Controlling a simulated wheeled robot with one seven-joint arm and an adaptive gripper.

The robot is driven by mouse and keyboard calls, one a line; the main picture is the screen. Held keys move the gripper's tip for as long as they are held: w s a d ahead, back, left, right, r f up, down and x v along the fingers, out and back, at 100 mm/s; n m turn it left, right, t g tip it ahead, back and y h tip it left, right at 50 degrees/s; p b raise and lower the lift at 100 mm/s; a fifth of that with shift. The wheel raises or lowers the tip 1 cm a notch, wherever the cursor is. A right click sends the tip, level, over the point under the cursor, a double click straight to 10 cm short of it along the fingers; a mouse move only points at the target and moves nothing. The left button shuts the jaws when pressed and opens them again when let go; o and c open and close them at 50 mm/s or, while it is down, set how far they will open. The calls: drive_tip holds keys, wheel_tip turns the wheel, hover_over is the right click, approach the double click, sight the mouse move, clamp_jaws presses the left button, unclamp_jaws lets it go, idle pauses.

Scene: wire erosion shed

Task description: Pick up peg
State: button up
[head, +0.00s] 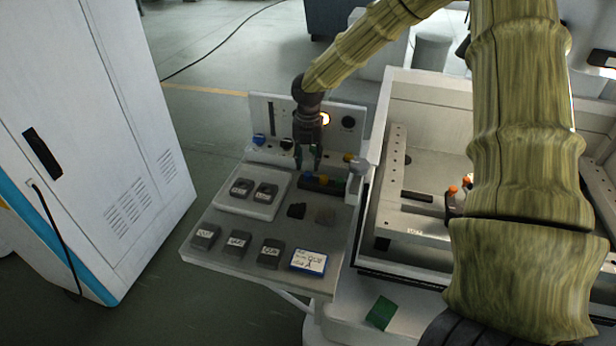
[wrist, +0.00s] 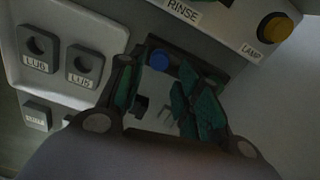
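My gripper (head: 308,166) points down over the back of the grey bench panel, and its green-padded fingers are apart. In the wrist view, my gripper (wrist: 160,88) is open with nothing visible held in it. A small round blue top (wrist: 159,60), which looks like a peg, shows between the fingers, just beyond them. In the head view, a dark block (head: 325,187) lies below and slightly right of the fingertips, with a blue spot (head: 307,177) on its left end. I cannot tell the exact gap between fingers and peg, and the peg's lower part is hidden.
A pale tray (head: 249,208) with two labelled dark blocks lies left of my gripper; more labelled blocks and a blue-edged card (head: 309,262) lie in front. A raised back panel (head: 347,118) and a yellow lamp button (wrist: 275,28) are close by. A white machine basin (head: 430,100) stands right.

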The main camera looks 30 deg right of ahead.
sight(308, 174)
drive_tip(key=shift+f+p, duration=1.25)
drive_tip(key=shift+f, duration=1.35)
drive_tip(key=c, duration=0.7)
